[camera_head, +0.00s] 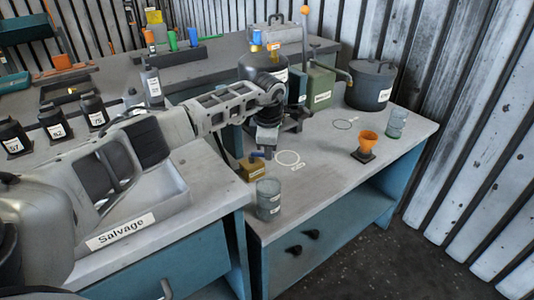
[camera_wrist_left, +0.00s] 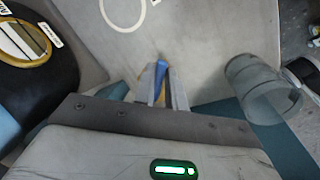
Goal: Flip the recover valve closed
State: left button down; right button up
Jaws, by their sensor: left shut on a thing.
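The small brass valve block (camera_head: 250,171) with a label sits near the left edge of the right bench, and I take it to be the recover valve. Its blue handle (camera_head: 257,155) shows at the top, by my left gripper (camera_head: 266,152). In the left wrist view, the blue handle (camera_wrist_left: 161,72) is between the fingers of my left gripper (camera_wrist_left: 162,85), which is shut on it. The fingers hide part of the handle and most of the block in that view. My right gripper is not in view.
A clear jar (camera_head: 268,200) stands close in front of the valve, near the bench's front edge; it also shows in the wrist view (camera_wrist_left: 255,88).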

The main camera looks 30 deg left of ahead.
pick_arm(q)
jog(key=w+n+b, duration=0.1)
jog(key=n, duration=0.1)
jog(key=w+a+n, duration=0.1)
jog(key=n, duration=0.2)
jog(key=a+n+g+y+b, duration=0.1)
jog(key=n, duration=0.2)
jog(key=shift+w+a+b, duration=0.1)
jog(key=shift+w+b, duration=0.25)
jog(key=shift+w, duration=0.05)
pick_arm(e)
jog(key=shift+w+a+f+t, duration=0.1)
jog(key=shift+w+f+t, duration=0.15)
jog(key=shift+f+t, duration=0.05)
pick_arm(q)
jog(key=shift+a+n, duration=0.1)
jog(key=shift+n, duration=0.2)
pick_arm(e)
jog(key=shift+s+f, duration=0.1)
pick_arm(q)
jog(key=c, duration=1.5)
grip_release()
jog(key=shift+o, duration=0.2)
